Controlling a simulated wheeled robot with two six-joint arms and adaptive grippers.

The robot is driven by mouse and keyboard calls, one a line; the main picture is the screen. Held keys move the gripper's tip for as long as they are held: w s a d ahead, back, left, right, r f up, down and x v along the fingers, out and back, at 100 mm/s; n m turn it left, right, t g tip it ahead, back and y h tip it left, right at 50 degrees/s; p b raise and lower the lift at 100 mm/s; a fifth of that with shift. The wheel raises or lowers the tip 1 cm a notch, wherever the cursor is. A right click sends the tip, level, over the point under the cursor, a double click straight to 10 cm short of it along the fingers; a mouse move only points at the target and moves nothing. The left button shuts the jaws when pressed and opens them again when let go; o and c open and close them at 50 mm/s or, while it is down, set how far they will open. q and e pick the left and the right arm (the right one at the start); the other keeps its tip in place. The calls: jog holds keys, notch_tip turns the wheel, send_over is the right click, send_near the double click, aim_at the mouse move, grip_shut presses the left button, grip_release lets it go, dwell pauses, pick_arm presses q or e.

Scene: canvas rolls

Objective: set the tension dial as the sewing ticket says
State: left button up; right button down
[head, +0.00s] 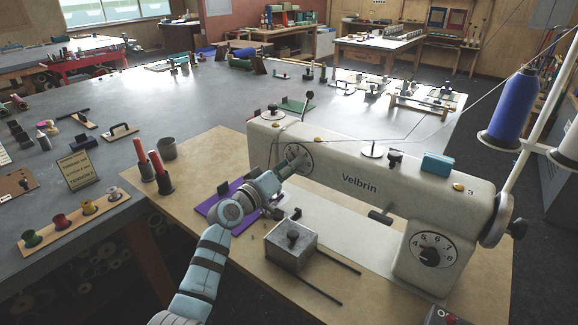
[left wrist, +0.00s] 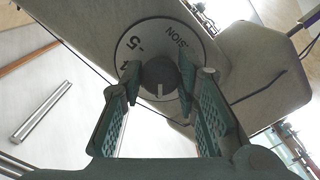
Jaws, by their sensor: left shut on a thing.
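The cream sewing machine (head: 350,180) stands on a tan board, with the round tension dial (head: 297,151) on its left end. In the left wrist view the dial plate (left wrist: 190,48) shows part of the word TENSION and a 5, with a partly covered digit beside it. My left gripper (head: 292,166) is shut on the dark dial knob (left wrist: 160,77), one finger on each side. The knob's white line points down in that view. The sewing ticket (head: 77,170) is a dark propped card at left; its small lettering is not surely readable. My right gripper is not in view.
A second numbered dial (head: 432,251) is at the machine's lower right. A metal block (head: 291,245) and a purple cloth piece (head: 226,201) lie near my left arm. A spool rack (head: 75,222), cones (head: 159,172) and a grey cup (head: 167,148) stand to the left.

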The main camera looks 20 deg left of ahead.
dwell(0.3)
pick_arm(q)
jog(key=o, duration=1.2)
jog(key=shift+c, duration=0.2)
jog(key=v, duration=1.2)
jog(key=shift+f, duration=0.1)
